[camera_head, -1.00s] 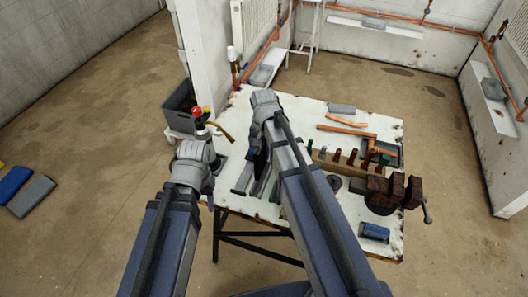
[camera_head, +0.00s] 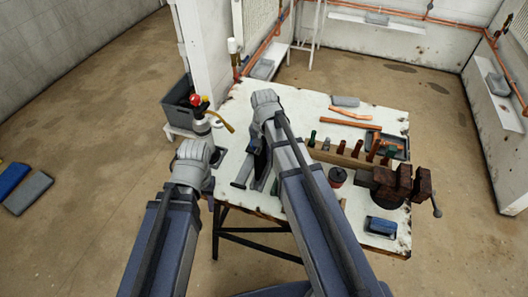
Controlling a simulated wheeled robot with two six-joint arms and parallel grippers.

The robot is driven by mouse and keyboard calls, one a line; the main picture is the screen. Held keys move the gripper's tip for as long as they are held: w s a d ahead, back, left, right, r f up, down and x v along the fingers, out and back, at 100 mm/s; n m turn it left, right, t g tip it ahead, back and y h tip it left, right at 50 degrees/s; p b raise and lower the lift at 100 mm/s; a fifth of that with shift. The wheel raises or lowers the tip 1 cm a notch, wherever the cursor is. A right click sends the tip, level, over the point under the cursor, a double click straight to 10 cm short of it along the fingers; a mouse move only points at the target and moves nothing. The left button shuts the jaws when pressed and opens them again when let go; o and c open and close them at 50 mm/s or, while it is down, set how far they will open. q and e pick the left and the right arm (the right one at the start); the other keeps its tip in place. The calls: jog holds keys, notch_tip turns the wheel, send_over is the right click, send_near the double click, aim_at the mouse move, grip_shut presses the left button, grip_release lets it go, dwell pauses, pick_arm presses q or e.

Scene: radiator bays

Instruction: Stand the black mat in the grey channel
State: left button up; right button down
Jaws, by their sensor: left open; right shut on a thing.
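The black mat (camera_head: 262,162) shows only as a dark sliver beside my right forearm, which hides most of it. My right gripper (camera_head: 257,148) is mostly hidden behind its own wrist and is shut on the mat. The grey channel (camera_head: 243,172) lies on the white bench left of my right forearm, partly covered by it. The mat's edge appears close to the channel, but I cannot tell whether it is inside or touching. My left gripper (camera_head: 217,158) is open, largely hidden by its wrist, at the bench's left edge.
Copper pipes (camera_head: 349,124) lie at the back. A dark crate (camera_head: 180,104) stands left.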

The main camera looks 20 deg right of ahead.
jog(key=shift+f+b, duration=0.25)
jog(key=shift+b, duration=0.05)
jog(key=shift+f, duration=0.1)
dwell(0.4)
jog(key=shift+f+b, duration=0.45)
jog(key=shift+b, duration=0.15)
jog(key=shift+f+b, duration=1.45)
jog(key=c, duration=0.7)
grip_release()
